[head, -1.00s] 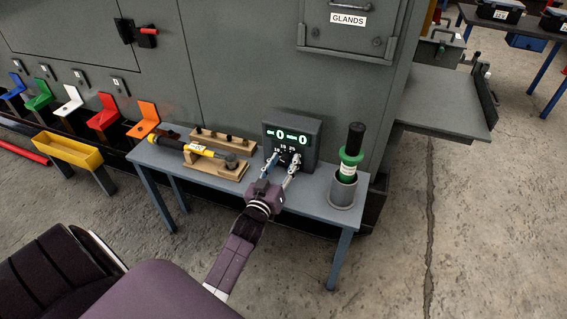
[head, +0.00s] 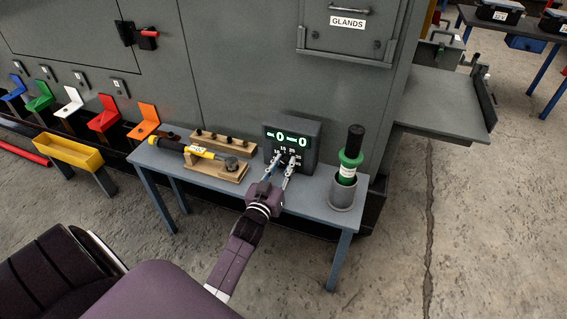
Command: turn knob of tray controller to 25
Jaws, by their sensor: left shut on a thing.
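The tray controller (head: 308,131) is a dark box at the back of the small blue-grey table. Its green display shows two readings, each 0, with small white dial numbers below. My left gripper (head: 285,162) is at the front face of the controller, its two fingers pointing at the dial area. It is shut on the knob, which the fingers mostly hide, so the knob's setting cannot be read. My right gripper is not in view.
Left of the controller, a yellow and black tool (head: 198,151) lies on a wooden holder. On the right, a green and black tool (head: 351,155) stands in a grey cup (head: 342,194). The grey enclosure (head: 240,60) rises behind the table (head: 300,200).

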